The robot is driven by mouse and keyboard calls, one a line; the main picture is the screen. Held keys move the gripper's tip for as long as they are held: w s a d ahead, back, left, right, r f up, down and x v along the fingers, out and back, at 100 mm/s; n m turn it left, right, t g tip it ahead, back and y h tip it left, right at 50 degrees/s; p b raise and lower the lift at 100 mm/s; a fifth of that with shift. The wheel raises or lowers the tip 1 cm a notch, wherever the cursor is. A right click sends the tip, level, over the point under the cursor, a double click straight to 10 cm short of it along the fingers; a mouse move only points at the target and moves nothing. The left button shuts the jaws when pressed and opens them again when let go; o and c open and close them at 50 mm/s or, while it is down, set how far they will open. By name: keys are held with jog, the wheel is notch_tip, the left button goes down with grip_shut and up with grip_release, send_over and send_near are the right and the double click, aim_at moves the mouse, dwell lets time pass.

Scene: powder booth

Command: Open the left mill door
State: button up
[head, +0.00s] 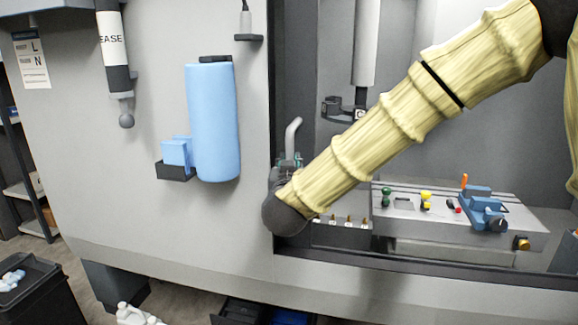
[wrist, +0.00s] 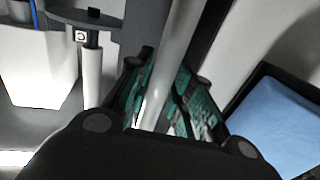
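The door handle (head: 293,134), a pale grey bent bar, stands near the left edge of the mill's front opening in the head view. My gripper (head: 289,165) is at its lower part, partly hidden behind my own wrist. In the wrist view the handle (wrist: 176,55) runs between the teal-padded fingers of my gripper (wrist: 164,92). The pads lie close against both sides of the bar, and the fingers look shut on it. The mill's inside shows to the right of the handle; the door panel's own edges are hard to make out.
Inside the mill are a slotted table (head: 400,222) and a blue vise (head: 487,212). A blue cylinder (head: 213,122) and a small dark holder (head: 176,172) with a blue box are on the panel left of the handle. An open drawer (head: 240,312) shows below.

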jog(key=shift+o, duration=1.1)
jog(key=s+a, duration=0.1)
jog(key=s, duration=1.1)
jog(key=shift+a, duration=0.25)
